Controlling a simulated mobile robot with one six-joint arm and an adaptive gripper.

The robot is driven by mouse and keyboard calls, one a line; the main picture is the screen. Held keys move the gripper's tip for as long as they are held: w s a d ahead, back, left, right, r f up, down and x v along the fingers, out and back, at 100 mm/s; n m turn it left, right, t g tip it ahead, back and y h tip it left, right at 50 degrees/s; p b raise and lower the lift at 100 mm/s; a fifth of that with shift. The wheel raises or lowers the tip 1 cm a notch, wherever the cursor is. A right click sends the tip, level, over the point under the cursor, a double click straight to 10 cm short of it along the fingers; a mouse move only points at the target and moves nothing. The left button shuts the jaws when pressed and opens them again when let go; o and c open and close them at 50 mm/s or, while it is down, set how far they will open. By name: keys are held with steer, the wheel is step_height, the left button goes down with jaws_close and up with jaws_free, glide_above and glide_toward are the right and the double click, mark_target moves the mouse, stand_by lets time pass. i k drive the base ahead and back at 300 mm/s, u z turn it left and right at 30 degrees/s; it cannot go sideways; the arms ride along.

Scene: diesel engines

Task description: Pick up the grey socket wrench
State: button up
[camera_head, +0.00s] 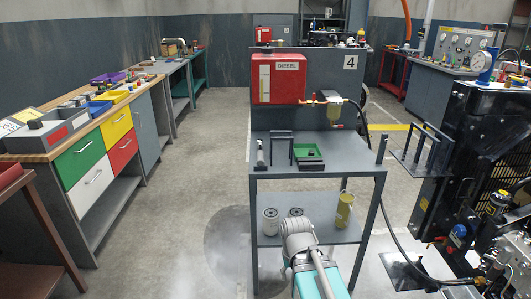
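A grey metal table (340,158) stands in front of me below a panel marked 4. On its left edge is a small, slim grey and black item (260,153), which may be the grey socket wrench; it is too small to tell. Beside it stands a dark upright bracket (281,148). A green tray (309,163) with a dark thing in it lies to the right. My grey and teal arm reaches up from the bottom middle, in front of the table's lower shelf. I cannot make out my gripper or its fingers.
A red diesel box (279,79) hangs above the table. A workbench (60,153) with coloured drawers stands left, a dark engine (470,160) right. The floor between bench and table is clear.

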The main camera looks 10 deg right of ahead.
mark_target(261, 162)
steer(key=u, duration=0.1)
steer(key=i, duration=0.95)
steer(key=z, duration=0.05)
steer(key=k, duration=0.5)
steer(key=u, duration=0.65)
